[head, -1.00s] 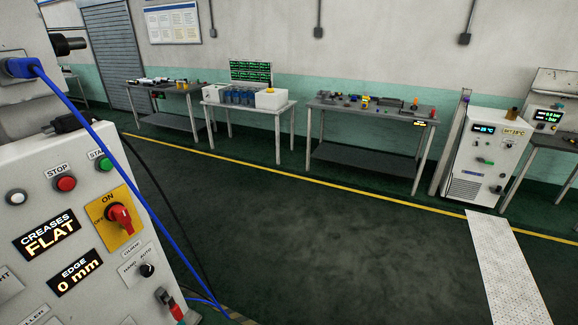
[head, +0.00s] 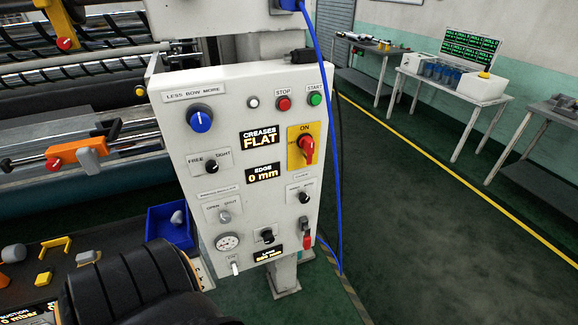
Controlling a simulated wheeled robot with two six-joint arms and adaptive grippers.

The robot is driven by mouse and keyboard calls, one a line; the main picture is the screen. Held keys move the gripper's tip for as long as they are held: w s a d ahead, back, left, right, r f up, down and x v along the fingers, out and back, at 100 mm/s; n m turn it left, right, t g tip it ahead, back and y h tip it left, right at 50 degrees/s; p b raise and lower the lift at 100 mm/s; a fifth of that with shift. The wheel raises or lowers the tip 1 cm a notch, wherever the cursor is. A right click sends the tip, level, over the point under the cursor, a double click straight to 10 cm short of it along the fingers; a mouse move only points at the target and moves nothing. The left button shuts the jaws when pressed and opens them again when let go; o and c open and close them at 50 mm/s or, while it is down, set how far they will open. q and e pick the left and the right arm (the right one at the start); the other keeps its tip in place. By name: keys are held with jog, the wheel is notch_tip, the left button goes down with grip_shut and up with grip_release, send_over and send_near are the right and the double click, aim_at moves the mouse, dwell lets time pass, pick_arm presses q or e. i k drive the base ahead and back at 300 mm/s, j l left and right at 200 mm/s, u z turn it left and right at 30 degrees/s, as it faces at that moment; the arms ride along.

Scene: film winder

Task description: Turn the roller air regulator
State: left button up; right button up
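The white control panel (head: 187,95) stands in the middle of the head view. Low on it are a round pressure gauge (head: 228,242) and a black knob (head: 267,236) to its right, with its small label unreadable. This knob looks like the roller air regulator, but I cannot confirm it. A small lit display (head: 268,254) sits below the knob, too small to read. Neither gripper is in view, and nothing touches the panel's knobs.
A large black ribbed shape (head: 135,285) fills the bottom left, in front of the panel's lower left. A blue bin (head: 168,228) sits left of the panel. A blue cable (head: 338,150) hangs along its right edge. The floor (head: 440,240) on the right is clear.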

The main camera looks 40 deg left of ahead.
aim_at(269, 238)
jog(key=u, duration=1.65)
jog(key=k+j+u, duration=0.55)
jog(key=k, duration=0.15)
